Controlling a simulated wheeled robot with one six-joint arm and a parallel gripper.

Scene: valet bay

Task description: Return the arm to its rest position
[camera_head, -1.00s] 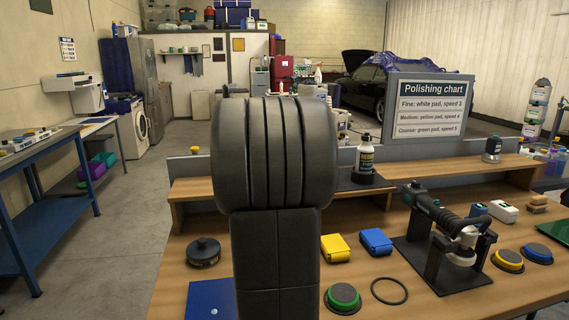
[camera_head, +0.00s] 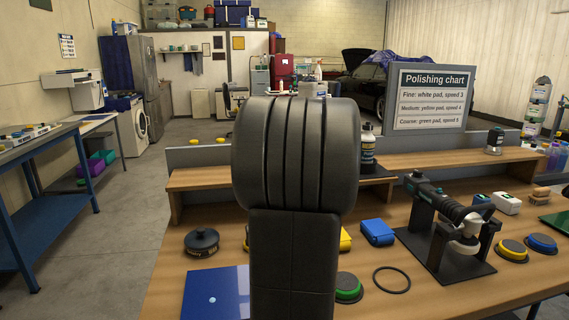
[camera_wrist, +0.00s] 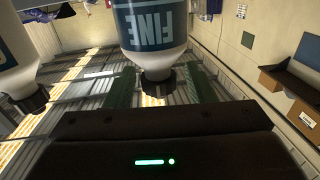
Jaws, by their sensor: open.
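My arm stands upright in the middle of the head view and hides part of the workbench (camera_head: 165,290); my gripper's jaws do not show there. In the wrist view my gripper (camera_wrist: 163,84) is open, with its two green fingers apart. A white bottle with a blue label reading FINE (camera_wrist: 152,30) appears upside down in line with the gap between the fingers. I cannot tell how far beyond them it is; nothing shows as gripped. A second white bottle (camera_wrist: 14,72) with a dark cap is cut off at the left edge.
Right of my arm are a dark bottle (camera_head: 367,146), partly hidden, a blue box (camera_head: 377,232), a polisher (camera_head: 445,212) on its stand, a green-edged pad (camera_head: 348,286) and a black ring (camera_head: 391,280). Left are a blue panel (camera_head: 212,293) and a dark round brush (camera_head: 201,242).

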